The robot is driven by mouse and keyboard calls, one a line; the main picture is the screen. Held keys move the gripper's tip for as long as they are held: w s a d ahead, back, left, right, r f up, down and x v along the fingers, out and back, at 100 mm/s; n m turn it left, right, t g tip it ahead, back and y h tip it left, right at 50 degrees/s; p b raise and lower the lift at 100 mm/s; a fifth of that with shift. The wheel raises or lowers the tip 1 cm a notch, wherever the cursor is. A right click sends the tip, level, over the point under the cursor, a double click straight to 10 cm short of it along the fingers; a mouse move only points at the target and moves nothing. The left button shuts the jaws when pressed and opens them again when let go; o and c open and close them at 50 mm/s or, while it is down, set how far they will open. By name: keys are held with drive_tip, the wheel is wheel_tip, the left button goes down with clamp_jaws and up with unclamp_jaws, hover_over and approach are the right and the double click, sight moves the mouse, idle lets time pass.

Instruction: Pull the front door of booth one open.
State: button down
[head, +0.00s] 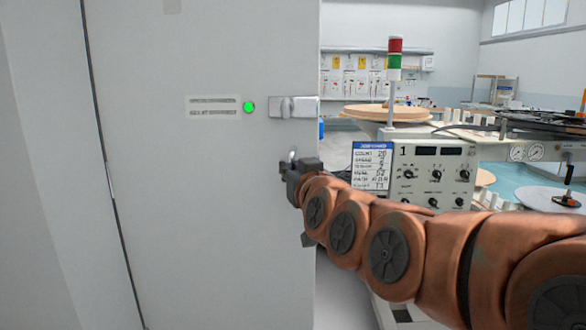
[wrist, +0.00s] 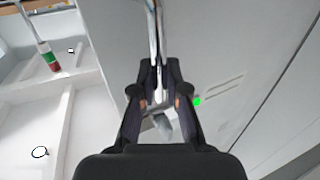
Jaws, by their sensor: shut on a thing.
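The front door (head: 220,200) of the booth is a tall pale grey panel filling the left half of the head view; it also shows in the wrist view (wrist: 225,60). My gripper (head: 292,168) is at the door's right part, below the latch. In the wrist view my gripper (wrist: 160,97) has its fingers closed on a slim metal handle (wrist: 157,75). Only the handle's top end (head: 292,155) shows in the head view; my gripper hides the rest. A metal latch (head: 293,106) sits above, at the door's right edge. I cannot tell how far the door stands open.
A green light (head: 249,107) glows beside a label (head: 213,107) on the door. Right of the door stands a control panel (head: 432,172) marked 1, with a red and green signal tower (head: 395,60) and reels behind it. My arm crosses in front of the panel.

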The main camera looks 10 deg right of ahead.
sight(289, 118)
drive_tip(key=shift+a+r, duration=0.1)
drive_tip(key=c, duration=1.5)
unclamp_jaws()
drive_tip(key=shift+a, duration=0.15)
drive_tip(key=o, duration=0.3)
wheel_tip(289, 118, up, 10)
drive_tip(key=shift+f, duration=0.1)
drive_tip(key=shift+d, duration=0.2)
